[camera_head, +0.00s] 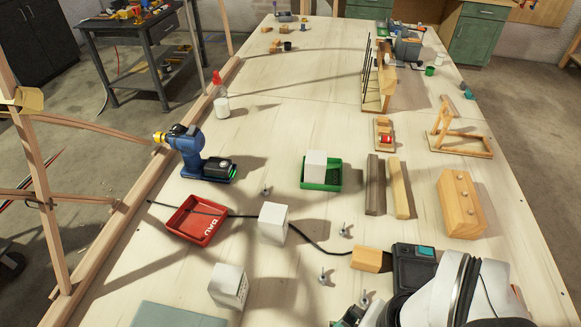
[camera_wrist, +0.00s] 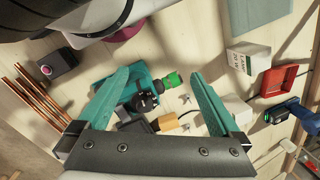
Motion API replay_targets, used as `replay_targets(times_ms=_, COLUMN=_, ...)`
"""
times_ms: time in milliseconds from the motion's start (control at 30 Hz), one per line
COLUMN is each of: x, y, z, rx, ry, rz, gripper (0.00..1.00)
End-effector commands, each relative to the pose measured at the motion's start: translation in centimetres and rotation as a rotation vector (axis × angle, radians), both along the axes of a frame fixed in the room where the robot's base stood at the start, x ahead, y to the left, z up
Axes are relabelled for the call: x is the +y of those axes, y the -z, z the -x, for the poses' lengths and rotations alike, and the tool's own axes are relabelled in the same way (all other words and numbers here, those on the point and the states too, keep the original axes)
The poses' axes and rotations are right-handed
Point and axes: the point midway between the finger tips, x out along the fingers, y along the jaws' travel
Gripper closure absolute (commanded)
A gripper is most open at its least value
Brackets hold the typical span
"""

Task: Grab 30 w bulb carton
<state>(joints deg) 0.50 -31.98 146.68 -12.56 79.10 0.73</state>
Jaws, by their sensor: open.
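Three white cartons stand on the bench in the head view. One carton (camera_head: 229,286) is at the front with small print on its side. Another carton (camera_head: 273,223) stands in the middle by a black cable. The third carton (camera_head: 317,163) sits in a green tray (camera_head: 321,186). I cannot tell which one is 30 W. My gripper (camera_wrist: 158,76) is open and empty, apart from all three cartons.
A red tray (camera_head: 194,221) and blue drill (camera_head: 198,155) lie left. Several small upright pegs (camera_head: 325,277) stand around the middle. Wooden bars (camera_head: 400,189) and a wooden block (camera_head: 460,204) are at right. A flat teal panel (camera_head: 178,315) lies at the front edge.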

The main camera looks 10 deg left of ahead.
Motion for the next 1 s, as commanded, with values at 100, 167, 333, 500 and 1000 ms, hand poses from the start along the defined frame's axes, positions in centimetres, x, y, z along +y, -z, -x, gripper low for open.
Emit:
replay_targets(times_ms=100, x=0.0, y=0.0, z=0.0, rx=0.000, ry=0.000, rz=0.000, gripper=0.00)
replay_targets(times_ms=167, x=0.0, y=0.0, z=0.0, rx=0.000, ry=0.000, rz=0.000, gripper=0.00)
replay_targets(times_ms=333, x=0.0, y=0.0, z=0.0, rx=0.000, ry=0.000, rz=0.000, gripper=0.00)
replay_targets(times_ms=500, x=0.0, y=0.0, z=0.0, rx=0.000, ry=0.000, rz=0.000, gripper=0.00)
replay_targets(times_ms=1000, x=6.2, y=1.0, z=-19.7, rx=0.456, ry=0.582, rz=-0.566, gripper=0.00)
